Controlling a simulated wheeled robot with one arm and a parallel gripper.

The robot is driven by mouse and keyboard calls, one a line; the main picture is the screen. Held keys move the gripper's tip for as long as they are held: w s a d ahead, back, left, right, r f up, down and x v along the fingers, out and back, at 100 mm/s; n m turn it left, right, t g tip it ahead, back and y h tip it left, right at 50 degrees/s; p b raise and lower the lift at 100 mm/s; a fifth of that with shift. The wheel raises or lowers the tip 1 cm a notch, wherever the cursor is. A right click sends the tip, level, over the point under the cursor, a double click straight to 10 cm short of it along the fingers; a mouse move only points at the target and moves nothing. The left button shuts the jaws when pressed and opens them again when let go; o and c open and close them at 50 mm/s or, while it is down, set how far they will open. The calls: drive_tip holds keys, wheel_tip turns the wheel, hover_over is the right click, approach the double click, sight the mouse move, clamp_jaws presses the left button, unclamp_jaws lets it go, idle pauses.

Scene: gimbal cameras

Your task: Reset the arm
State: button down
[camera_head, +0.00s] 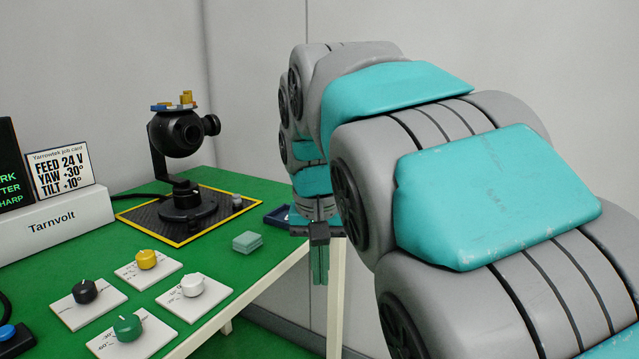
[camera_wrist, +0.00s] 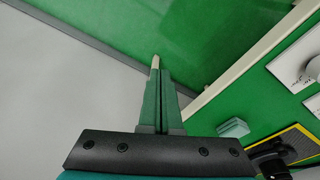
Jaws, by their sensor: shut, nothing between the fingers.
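My arm reaches across the right side of the head view in grey and teal links. My gripper (camera_head: 319,270) hangs fingers down just off the right edge of the green table (camera_head: 246,280), near a pale table leg. It also shows in the wrist view (camera_wrist: 157,72), where its two greenish fingers lie together, shut with nothing between them. The fingers look clear of the table and of every object. The floor spot under the fingertips is partly hidden in the head view.
On the table stand a black gimbal camera (camera_head: 182,134) on a yellow-edged mat (camera_head: 143,214), several knob panels including a white knob (camera_head: 192,285), a pale green block (camera_head: 247,242), a dark blue tray (camera_head: 278,216), a Tarnvolt box (camera_head: 60,225) and a job card (camera_head: 60,172). Walls stand behind.

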drive_tip(key=s+d+f+g, duration=0.2)
drive_tip(key=s+d+f, duration=0.6)
drive_tip(key=s+d, duration=0.3)
drive_tip(key=s+d+f, duration=0.2)
drive_tip(key=s+f, duration=0.3)
drive_tip(key=s, duration=0.3)
drive_tip(key=s+d+f+g, duration=0.1)
drive_tip(key=s+f, duration=0.5)
drive_tip(key=s, duration=0.1)
drive_tip(key=shift+s+d+n, duration=0.4)
drive_tip(key=shift+a, duration=0.1)
